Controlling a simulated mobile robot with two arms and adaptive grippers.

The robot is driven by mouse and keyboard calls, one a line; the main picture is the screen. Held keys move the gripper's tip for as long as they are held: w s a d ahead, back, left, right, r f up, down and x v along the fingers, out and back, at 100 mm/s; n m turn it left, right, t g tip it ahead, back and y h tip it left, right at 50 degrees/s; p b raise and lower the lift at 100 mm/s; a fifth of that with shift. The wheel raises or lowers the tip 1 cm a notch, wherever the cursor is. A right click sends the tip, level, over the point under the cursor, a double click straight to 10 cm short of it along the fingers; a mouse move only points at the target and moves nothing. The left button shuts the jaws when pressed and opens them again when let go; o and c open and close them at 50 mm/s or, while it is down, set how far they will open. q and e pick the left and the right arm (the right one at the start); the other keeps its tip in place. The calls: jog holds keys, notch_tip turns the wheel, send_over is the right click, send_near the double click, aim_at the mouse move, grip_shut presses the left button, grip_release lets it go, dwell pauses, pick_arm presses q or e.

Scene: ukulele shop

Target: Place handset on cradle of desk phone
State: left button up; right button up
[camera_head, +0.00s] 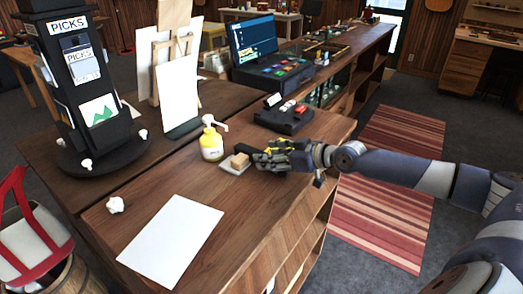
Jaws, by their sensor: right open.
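A low black device (283,117) with small red and white parts on top sits on the wooden counter, behind my right gripper. It may be the desk phone, but it is too small to be sure. I cannot clearly make out a separate handset or the cradle. My right gripper (262,157) reaches in from the right, low over the counter. It is open, and its fingertips are close to a small tan block (240,161) on a grey pad (233,168). I cannot tell whether they touch. My left gripper is not in view.
A yellow pump bottle (211,146) stands left of the gripper. A black picks stand (95,110) is at left, and a register with screen (254,40) behind.

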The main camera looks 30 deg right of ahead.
jog(key=shift+x, duration=1.05)
jog(key=shift+d, duration=0.1)
grip_shut()
notch_tip(320, 180, up, 10)
jog(key=b, duration=0.2)
